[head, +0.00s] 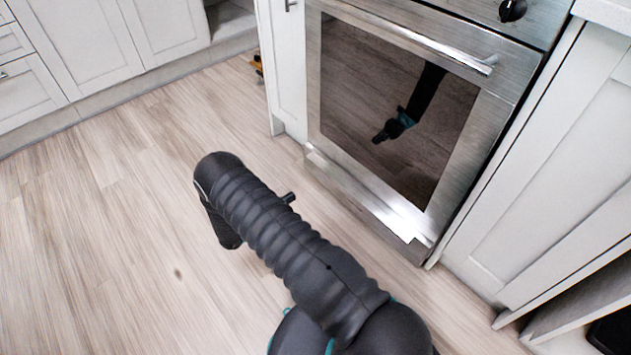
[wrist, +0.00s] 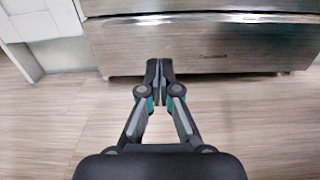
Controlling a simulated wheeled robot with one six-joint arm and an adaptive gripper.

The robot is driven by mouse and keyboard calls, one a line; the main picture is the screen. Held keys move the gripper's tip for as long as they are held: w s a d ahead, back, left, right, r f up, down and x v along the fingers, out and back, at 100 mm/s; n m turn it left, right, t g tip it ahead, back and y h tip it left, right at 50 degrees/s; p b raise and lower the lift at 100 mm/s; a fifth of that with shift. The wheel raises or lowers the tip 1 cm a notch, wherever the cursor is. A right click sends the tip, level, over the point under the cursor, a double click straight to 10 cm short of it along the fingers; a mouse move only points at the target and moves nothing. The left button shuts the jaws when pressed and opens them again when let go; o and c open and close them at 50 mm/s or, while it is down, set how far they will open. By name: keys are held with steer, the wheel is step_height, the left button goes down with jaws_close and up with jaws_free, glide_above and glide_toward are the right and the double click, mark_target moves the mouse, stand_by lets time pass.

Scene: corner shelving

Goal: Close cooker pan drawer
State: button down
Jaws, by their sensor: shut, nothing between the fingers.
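The cooker pan drawer (head: 372,205) is the low brushed-metal front under the oven door, with a bright strip along its top. In the wrist view the drawer front (wrist: 235,50) spans the top of the picture, above the floor. I cannot tell exactly how far it stands out from the cooker. My gripper (wrist: 160,64) is shut and empty, its fingertips together and overlapping the drawer's lower front, left of its middle. Whether they touch it is not clear. In the head view my arm hides most of the gripper.
The oven door (head: 395,110) above is shut, with a dark glass reflecting my arm and a bar handle (head: 420,42). White cabinets flank the cooker, one at right (head: 545,165). The wooden floor (head: 100,230) is clear at left.

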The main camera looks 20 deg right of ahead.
mark_target(326, 174)
steer(key=x, duration=1.4)
steer(key=shift+f+p, duration=0.15)
steer(key=shift+p, duration=0.25)
